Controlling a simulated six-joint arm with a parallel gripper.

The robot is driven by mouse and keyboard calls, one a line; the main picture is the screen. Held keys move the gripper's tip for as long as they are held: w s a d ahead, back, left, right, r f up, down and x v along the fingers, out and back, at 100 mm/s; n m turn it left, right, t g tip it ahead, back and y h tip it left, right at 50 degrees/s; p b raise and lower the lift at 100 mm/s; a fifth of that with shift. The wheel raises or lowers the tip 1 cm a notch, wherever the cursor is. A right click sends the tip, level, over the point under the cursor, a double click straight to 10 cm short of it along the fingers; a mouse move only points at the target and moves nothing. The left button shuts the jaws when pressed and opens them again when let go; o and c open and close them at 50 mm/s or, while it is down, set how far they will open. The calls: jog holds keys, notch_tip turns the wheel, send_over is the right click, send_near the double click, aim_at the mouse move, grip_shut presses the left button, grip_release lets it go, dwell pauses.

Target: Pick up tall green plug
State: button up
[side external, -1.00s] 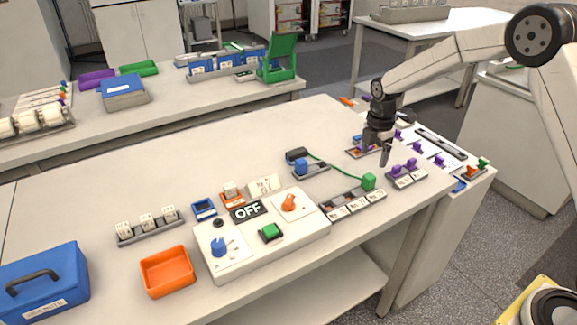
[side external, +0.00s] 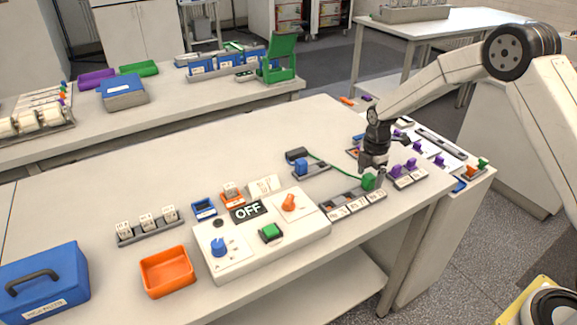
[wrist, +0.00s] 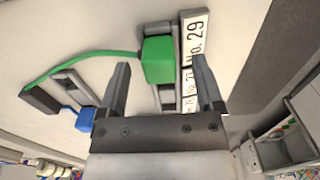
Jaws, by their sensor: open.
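The tall green plug (side external: 368,182) stands at the right end of a grey slotted rack (side external: 350,201) near the table's front edge. A green cable runs from it to a dark block. In the wrist view the green plug (wrist: 158,60) lies between and just beyond my two open fingers. My gripper (side external: 372,172) is open and close above the plug in the side view; it also shows in the wrist view (wrist: 160,75). Whether a finger touches the plug I cannot tell.
A blue plug (side external: 301,167) sits in a holder to the left, beside the dark block (side external: 297,154). Purple plugs (side external: 404,167) stand in a rack just right of my gripper. A control box (side external: 262,240) reading OFF is at the front left.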

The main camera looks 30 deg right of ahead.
jog(key=shift+f, duration=0.5)
jog(key=shift+c, duration=0.2)
grip_shut()
jog(key=shift+r, duration=0.15)
jog(key=shift+r, duration=0.85)
jog(key=s+a+r, duration=0.1)
jog(key=s+r, duration=1)
jog(key=s, duration=0.3)
jog(key=shift+a, duration=0.3)
